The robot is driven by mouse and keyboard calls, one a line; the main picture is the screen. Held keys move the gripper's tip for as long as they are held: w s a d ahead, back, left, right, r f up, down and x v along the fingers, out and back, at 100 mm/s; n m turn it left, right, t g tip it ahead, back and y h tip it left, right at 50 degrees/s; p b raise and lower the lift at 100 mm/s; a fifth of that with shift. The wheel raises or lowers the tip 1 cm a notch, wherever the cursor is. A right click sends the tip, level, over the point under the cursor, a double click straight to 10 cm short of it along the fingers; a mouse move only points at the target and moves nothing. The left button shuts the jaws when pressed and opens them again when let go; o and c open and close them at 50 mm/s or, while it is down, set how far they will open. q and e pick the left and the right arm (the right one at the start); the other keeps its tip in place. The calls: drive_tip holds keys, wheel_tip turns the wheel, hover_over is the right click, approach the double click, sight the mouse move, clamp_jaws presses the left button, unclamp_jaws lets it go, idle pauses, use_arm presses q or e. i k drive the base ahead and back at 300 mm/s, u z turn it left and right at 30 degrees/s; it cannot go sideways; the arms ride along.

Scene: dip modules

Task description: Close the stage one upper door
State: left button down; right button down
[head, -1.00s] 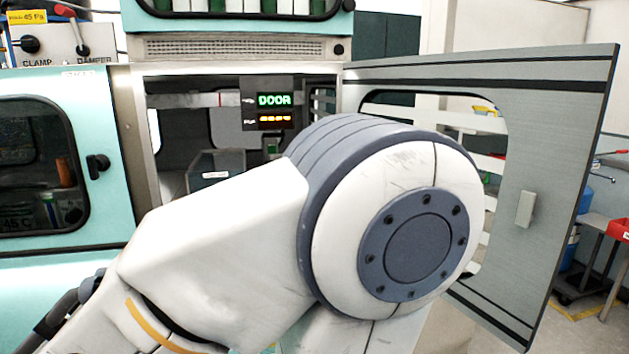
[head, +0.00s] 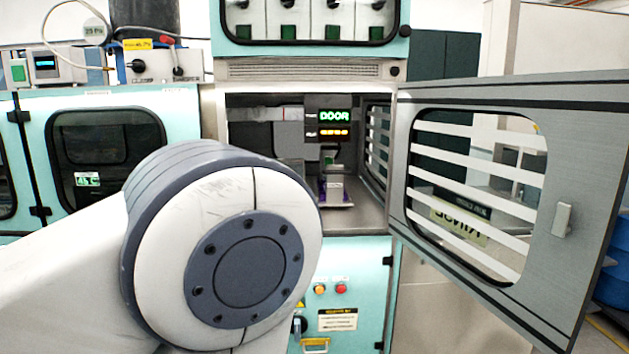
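The upper door (head: 585,150) is a grey panel with a striped window, hinged on the right side of the chamber opening. It stands wide open, swung out to the right. A small pale handle (head: 562,219) sits near its outer edge. The open chamber (head: 375,214) shows a display (head: 333,123) reading DOOR in green, with orange digits below. A small device with a purple base (head: 337,196) stands inside. A large white and grey arm joint of mine fills the lower left and hides part of the cabinet. Neither of my grippers is in view.
A teal cabinet with a closed windowed door (head: 105,140) stands at the left. Below the chamber, a teal panel (head: 365,290) carries buttons. A blue bin (head: 612,268) is at the far right. Control boxes (head: 148,66) sit on top at the left.

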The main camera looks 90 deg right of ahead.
sight(582, 117)
drive_tip(key=u, duration=0.05)
drive_tip(key=k, duration=2)
drive_tip(key=z, duration=1.85)
drive_tip(key=k, duration=0.5)
drive_tip(key=z, duration=0.6)
drive_tip(key=i, duration=0.4)
drive_tip(key=u, duration=0.3)
